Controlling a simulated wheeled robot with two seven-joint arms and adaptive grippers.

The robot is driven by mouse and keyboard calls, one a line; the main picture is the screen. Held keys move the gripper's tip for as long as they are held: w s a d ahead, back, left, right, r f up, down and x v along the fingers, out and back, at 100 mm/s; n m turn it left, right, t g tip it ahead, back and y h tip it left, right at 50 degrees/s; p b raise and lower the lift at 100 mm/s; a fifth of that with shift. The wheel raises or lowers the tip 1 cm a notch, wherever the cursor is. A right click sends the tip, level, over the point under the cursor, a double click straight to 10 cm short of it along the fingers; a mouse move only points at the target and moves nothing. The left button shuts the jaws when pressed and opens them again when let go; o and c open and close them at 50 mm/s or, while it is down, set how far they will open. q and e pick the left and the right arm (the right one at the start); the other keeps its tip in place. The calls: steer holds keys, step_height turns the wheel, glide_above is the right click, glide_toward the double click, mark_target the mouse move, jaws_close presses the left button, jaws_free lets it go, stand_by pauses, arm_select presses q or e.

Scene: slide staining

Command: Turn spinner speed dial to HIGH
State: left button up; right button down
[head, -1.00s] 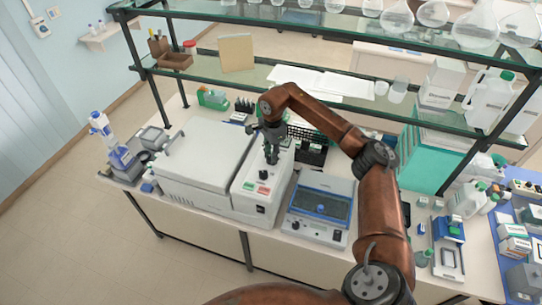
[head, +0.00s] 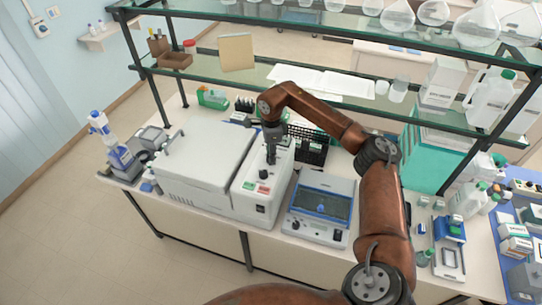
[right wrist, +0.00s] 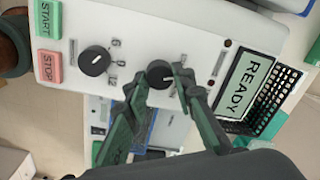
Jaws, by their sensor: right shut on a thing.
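The spinner is a large white box-shaped machine (head: 205,155) with a control panel (head: 247,192) along its right side. In the right wrist view the panel carries two black dials. One dial (right wrist: 160,77) is between the fingertips of my right gripper (right wrist: 168,71), which is shut on it. The other dial (right wrist: 95,60), with numbers beside it, stands apart nearer the STOP button. The fingers partly hide the held dial and its markings, so I cannot read its setting. In the head view my right gripper (head: 271,156) points down onto the panel. My left gripper is not in view.
The panel has a green START button (right wrist: 49,17), a red STOP button (right wrist: 49,67) and a display reading READY (right wrist: 247,85). A blue-topped device (head: 320,205) stands right of the spinner. A dark rack (head: 308,150) is behind. A glass shelf (head: 240,70) hangs above.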

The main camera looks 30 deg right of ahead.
steer(key=m, duration=0.5)
steer(key=shift+m, duration=0.3)
steer(key=m, duration=0.5)
steer(key=shift+a+m, duration=0.1)
steer(key=shift+m, duration=0.3)
steer(key=c, duration=1.6)
jaws_free()
steer(key=shift+r, duration=0.1)
steer(key=r, duration=1.2)
steer(key=shift+a, duration=0.3)
